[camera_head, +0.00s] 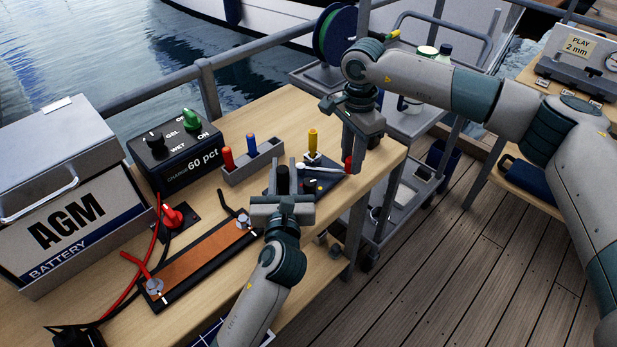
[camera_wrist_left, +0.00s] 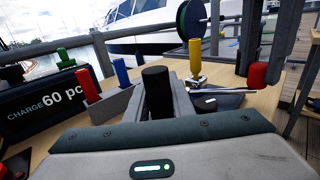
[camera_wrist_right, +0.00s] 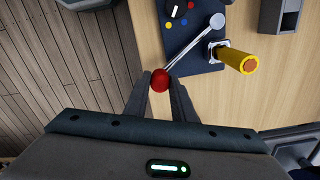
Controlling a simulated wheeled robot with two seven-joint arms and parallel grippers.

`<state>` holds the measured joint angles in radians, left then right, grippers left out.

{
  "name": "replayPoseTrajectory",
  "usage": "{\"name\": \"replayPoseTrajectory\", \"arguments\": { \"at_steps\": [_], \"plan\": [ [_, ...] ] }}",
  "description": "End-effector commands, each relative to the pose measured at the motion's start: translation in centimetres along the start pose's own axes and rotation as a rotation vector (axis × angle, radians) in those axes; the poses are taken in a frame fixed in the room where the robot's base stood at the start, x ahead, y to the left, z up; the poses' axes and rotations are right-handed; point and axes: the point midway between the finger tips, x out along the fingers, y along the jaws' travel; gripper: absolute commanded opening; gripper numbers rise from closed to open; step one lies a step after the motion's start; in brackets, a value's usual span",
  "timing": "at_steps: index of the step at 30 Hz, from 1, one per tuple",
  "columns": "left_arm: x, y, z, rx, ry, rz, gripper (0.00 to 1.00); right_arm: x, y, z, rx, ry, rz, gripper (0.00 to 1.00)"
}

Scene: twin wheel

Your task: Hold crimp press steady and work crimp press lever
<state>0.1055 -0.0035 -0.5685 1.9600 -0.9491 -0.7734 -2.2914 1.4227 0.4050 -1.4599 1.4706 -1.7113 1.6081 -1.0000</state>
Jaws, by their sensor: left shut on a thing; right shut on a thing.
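The crimp press has a dark base plate (camera_head: 327,184) near the bench's right end. A black upright grip (camera_head: 283,176) stands at its left side. Its silver lever (camera_head: 322,169) ends in a red knob (camera_head: 348,162) and lies low across the plate. My left gripper (camera_head: 283,190) is shut on the black grip, which also shows between the fingers in the left wrist view (camera_wrist_left: 157,90). My right gripper (camera_head: 354,157) is shut on the red knob, seen between its fingertips in the right wrist view (camera_wrist_right: 160,80). A yellow-topped post (camera_wrist_right: 240,62) stands by the plate.
A grey holder (camera_head: 254,166) with red and blue pieces stands left of the press. The charger box (camera_head: 177,155), AGM battery (camera_head: 65,225) and copper strip plate (camera_head: 205,257) fill the bench's left. A grey cart (camera_head: 400,195) stands beyond the bench's right edge.

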Motion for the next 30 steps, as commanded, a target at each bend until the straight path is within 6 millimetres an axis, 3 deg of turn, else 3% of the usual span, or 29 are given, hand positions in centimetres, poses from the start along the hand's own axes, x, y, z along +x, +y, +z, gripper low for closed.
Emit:
{"name": "replayPoseTrajectory", "arguments": {
  "at_steps": [11, 30],
  "plan": [
    [0.0, 0.1, -0.3, 0.001, 0.005, 0.002, 0.0, 0.0, 0.2, 0.1, 0.009, 0.001, 0.002, 0.15],
    [0.0, 0.1, -0.3, 0.001, 0.005, 0.001, 0.0, 0.1, 2.0, 2.1, 0.113, -0.001, 0.001, 0.15]
  ]
}}
